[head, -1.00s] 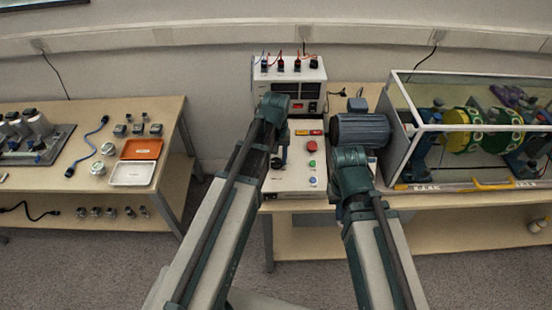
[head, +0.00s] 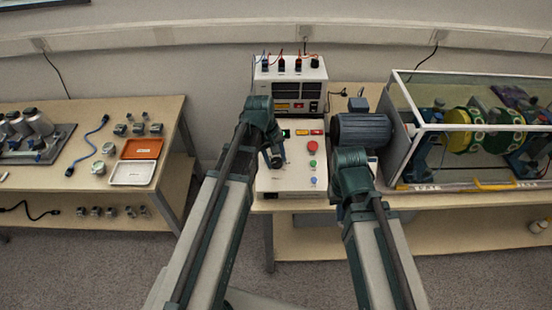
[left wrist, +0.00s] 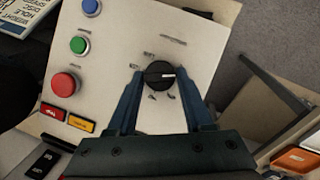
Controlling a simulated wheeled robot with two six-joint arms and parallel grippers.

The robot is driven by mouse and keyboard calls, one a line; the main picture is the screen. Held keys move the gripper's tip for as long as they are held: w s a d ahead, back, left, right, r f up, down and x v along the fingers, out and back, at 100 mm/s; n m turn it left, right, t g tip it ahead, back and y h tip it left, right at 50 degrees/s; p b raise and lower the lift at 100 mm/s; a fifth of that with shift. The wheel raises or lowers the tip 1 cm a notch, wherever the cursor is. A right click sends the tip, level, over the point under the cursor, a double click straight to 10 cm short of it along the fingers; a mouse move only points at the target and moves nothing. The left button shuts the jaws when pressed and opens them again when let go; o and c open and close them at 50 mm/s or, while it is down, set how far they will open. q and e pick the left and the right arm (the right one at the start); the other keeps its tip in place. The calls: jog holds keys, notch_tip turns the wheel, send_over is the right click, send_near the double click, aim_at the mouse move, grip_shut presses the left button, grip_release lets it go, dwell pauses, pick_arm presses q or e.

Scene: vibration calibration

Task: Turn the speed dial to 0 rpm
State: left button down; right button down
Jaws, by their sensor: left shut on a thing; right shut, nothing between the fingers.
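The speed dial (left wrist: 160,75) is a round black knob with a white pointer line, on the sloped pale panel (left wrist: 200,50). In the left wrist view the line points right; the small marks around the knob are too blurred to read. My left gripper (left wrist: 158,84) has its two blue fingers on either side of the dial, shut on it. In the head view my left gripper (head: 275,160) is over the panel's left part and hides the dial. My right gripper (head: 349,165) is right of the panel, shut and empty; its fingertips are hard to make out.
A red button (head: 312,146), a green button (head: 312,163) and a blue button (head: 316,181) sit right of the dial. A grey motor (head: 362,130) and a clear-walled enclosure (head: 400,125) stand to the right. A display unit (head: 290,92) stands behind the panel.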

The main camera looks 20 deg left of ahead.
pick_arm(q)
jog(key=shift+s+a+f+n+t+h+b, duration=0.1)
jog(key=shift+n+t+h+b, duration=0.15)
jog(key=shift+n, duration=0.65)
jog(key=shift+s+n+t+h+b, duration=0.1)
jog(key=shift+n+t+h, duration=0.2)
jog(key=shift+n, duration=0.6)
jog(key=shift+c, duration=1.6)
grip_release()
jog(key=p+v, duration=1.3)
jog(key=v, duration=0.1)
jog(key=shift+f, duration=0.15)
